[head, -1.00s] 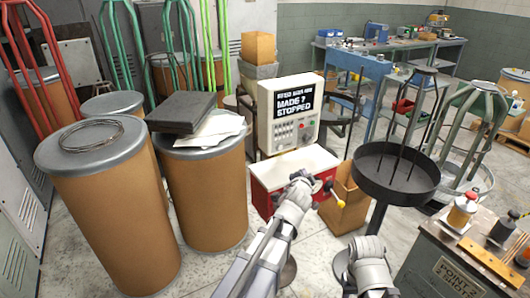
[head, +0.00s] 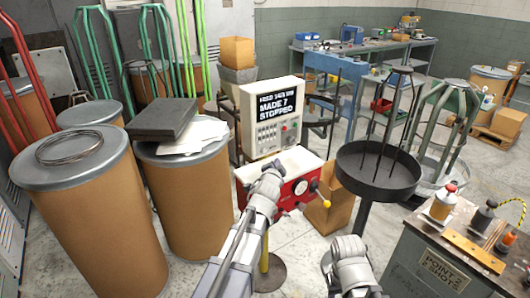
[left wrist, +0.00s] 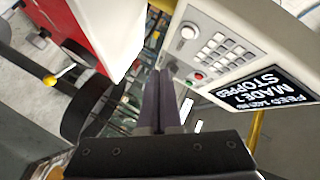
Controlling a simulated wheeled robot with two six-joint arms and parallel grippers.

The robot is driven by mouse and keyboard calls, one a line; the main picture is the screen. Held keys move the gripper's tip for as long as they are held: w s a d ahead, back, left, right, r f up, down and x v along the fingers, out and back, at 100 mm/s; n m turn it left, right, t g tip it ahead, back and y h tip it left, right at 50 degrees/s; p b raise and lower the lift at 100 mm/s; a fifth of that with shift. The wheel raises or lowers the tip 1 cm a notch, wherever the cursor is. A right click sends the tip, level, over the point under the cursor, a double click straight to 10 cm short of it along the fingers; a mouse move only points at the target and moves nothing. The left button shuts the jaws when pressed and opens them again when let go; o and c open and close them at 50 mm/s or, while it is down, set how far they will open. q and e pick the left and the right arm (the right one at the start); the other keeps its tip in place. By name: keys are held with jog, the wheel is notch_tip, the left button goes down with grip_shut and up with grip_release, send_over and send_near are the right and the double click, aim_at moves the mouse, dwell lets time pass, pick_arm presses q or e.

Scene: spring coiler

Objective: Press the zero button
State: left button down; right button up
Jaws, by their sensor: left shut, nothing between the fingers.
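The spring coiler's control box (head: 246,122) is off-white, with a dark screen (head: 280,102) reading MADE 7 and STOPPED. The left wrist view shows its panel (left wrist: 262,68), with a keypad of small pale buttons (left wrist: 222,47), a round knob, a red button (left wrist: 198,76) and a green one. Labels are too small to read, so I cannot tell which button is zero. My left gripper (left wrist: 161,76) is shut and empty, its tips in front of and apart from the panel. In the head view it (head: 270,174) is before the red-and-white machine base (head: 303,187).
A round black tray with upright rods (head: 372,185) stands right of the machine, with a cardboard box (head: 328,208) between. Brown drums (head: 190,205) stand at left. A grey cabinet (head: 420,262) is at front right. A yellow-tipped lever (head: 301,206) juts from the base.

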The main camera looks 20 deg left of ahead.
pick_arm(q)
jog(key=shift+w+a, duration=0.8)
jog(key=shift+a, duration=0.2)
jog(key=shift+w+a, duration=0.8)
jog(key=shift+a, duration=0.15)
jog(key=shift+a, duration=0.1)
dwell(0.6)
jog(key=shift+w+a, duration=0.25)
jog(key=shift+w+a, duration=0.2)
jog(key=shift+a, duration=0.1)
dwell(0.8)
dwell(0.3)
jog(key=shift+s+d, duration=0.5)
jog(key=shift+d, duration=0.15)
jog(key=shift+s+d, duration=0.8)
jog(key=shift+d, duration=0.2)
jog(key=shift+s+d, duration=0.75)
jog(key=shift+d, duration=0.2)
